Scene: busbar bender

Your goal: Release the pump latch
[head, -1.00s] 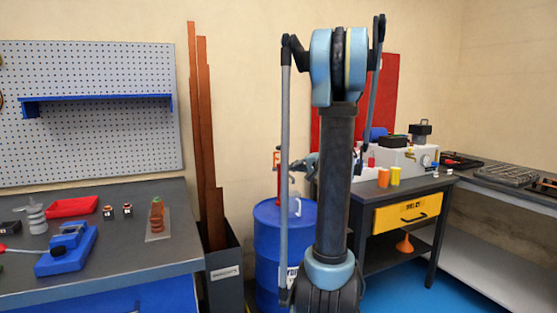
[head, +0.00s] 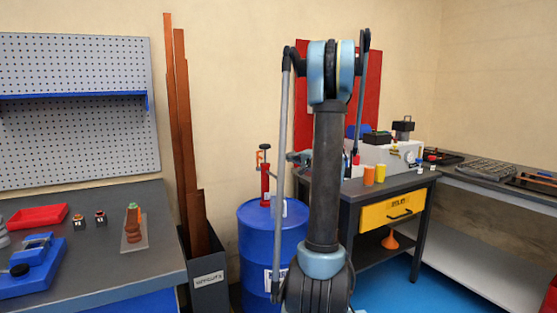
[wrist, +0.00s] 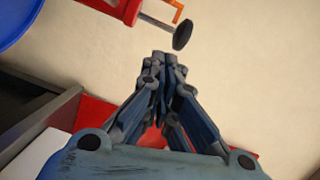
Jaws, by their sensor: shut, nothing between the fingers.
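A red hand pump (head: 265,181) stands upright on the lid of a blue drum (head: 270,238). A small orange part (head: 260,154), perhaps the latch, is at its top. In the wrist view, the red pump body (wrist: 108,11) lies at the top edge with a dark round knob (wrist: 182,35) and part of the orange piece (wrist: 176,9). My gripper (wrist: 168,60) is shut and empty, apart from the knob and just below it in that view. In the head view, my gripper (head: 296,158) is right of the pump, and my arm partly hides it.
A bench with a yellow drawer (head: 393,211) stands right of my arm, with orange and yellow cups on top. A bin (head: 208,280) with tall copper bars is left of the drum. A workbench with a blue tool (head: 35,268) is at the left.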

